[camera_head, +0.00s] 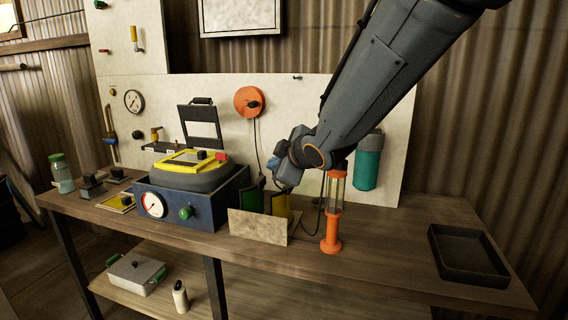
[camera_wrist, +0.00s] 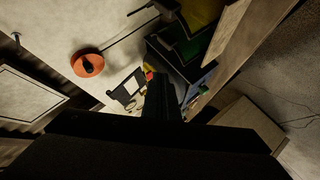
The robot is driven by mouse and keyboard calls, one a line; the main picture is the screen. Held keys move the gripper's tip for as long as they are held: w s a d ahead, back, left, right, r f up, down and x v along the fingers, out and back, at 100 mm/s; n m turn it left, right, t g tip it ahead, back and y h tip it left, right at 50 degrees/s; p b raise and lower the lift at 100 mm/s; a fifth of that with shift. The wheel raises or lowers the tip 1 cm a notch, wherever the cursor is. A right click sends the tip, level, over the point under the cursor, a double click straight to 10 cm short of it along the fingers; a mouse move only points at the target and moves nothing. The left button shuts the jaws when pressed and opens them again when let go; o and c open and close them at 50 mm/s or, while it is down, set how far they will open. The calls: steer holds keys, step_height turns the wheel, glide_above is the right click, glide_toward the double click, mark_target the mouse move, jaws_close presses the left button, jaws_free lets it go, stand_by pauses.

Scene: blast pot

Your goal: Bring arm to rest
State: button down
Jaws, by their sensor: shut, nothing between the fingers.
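My arm reaches down from the upper right of the head view to above the middle of the workbench (camera_head: 380,250). Its forearm bends at a joint and the wrist end hangs above green and yellow panels (camera_head: 279,204). My gripper (camera_wrist: 161,85) shows in the wrist view as a dark, narrow shape with its fingers together and nothing held. It points toward the blue pot unit (camera_head: 192,205) with the yellow-rimmed lid (camera_head: 187,160), and looks apart from it. In the head view I cannot make out the fingers.
An orange-based lamp (camera_head: 331,225) stands just below my forearm. A teal cylinder (camera_head: 367,165) is on the back panel, near the arm. An orange reel (camera_head: 249,101) hangs behind. A pale board (camera_head: 258,226) stands in front. A black tray (camera_head: 467,255) sits at right; bench between is clear.

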steer(key=s+d+f+m+g+h, duration=0.5)
steer(key=s+d+f+m, duration=0.5)
steer(key=d+f, duration=0.5)
steer(key=s+d+f+m+g, duration=0.2)
steer(key=s+d+m, duration=0.1)
steer(key=s, duration=0.6)
steer(key=s+d+f+m+g, duration=0.3)
steer(key=s, duration=0.6)
steer(key=shift+s+d+f+h, duration=0.2)
steer(key=shift+d+h, duration=0.2)
stand_by(0.5)
